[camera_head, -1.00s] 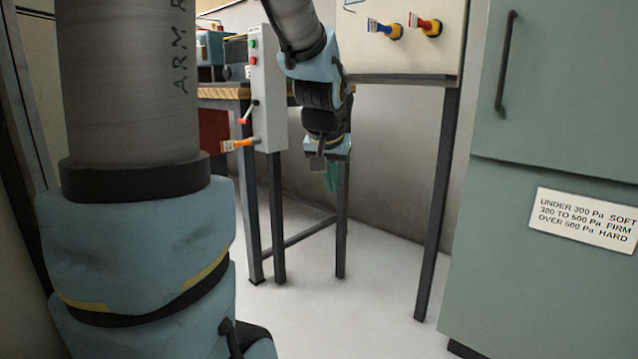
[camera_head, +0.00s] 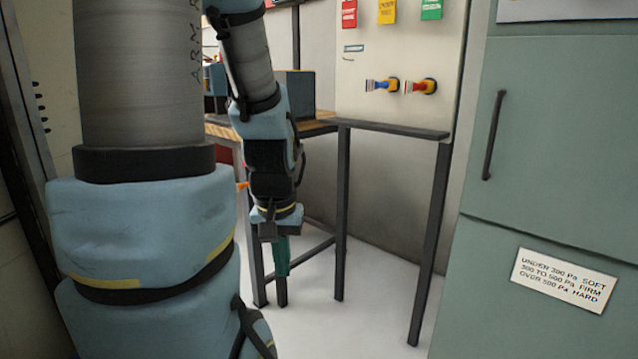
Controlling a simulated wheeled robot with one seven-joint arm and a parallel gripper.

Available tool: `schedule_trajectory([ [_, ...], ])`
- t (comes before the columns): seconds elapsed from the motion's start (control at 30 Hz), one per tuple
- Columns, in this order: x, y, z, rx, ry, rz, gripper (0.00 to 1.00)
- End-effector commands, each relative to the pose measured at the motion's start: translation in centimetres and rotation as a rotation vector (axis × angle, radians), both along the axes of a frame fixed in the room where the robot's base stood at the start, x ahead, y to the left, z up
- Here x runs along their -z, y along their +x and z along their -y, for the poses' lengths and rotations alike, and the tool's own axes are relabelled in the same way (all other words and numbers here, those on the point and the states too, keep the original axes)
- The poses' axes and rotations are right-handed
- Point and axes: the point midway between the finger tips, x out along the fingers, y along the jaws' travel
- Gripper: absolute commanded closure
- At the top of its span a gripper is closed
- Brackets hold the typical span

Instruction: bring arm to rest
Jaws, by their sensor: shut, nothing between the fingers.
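My arm spans the left half of the view. A large grey link marked "ARM" and a blue joint stand in front, and the forearm comes down behind them from the top. My gripper (camera_head: 281,257) hangs at the end, pointing down, with narrow teal fingers close together and nothing seen between them. It is in front of the dark table legs, above the white floor. My wrist hides most of a control post behind it; only a bit of an orange handle (camera_head: 242,186) shows at its left.
A panel (camera_head: 400,115) carries a blue-tipped knob (camera_head: 381,85), a red-tipped knob (camera_head: 420,87) and coloured tags. A wooden-topped bench (camera_head: 318,128) stands behind my arm. A green cabinet (camera_head: 540,150) with a dark handle and a pressure sign (camera_head: 565,281) fills the right. Floor (camera_head: 375,300) between is clear.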

Motion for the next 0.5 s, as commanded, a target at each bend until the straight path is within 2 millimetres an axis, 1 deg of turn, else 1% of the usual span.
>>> schedule_trajectory([
  [0.03,-3.4,0.0,0.0,0.000,0.000,0.000,1.00],
  [0.4,-15.0,0.0,0.0,0.000,0.000,0.001,1.00],
  [0.5,-17.7,0.0,0.0,0.000,0.000,0.000,1.00],
])
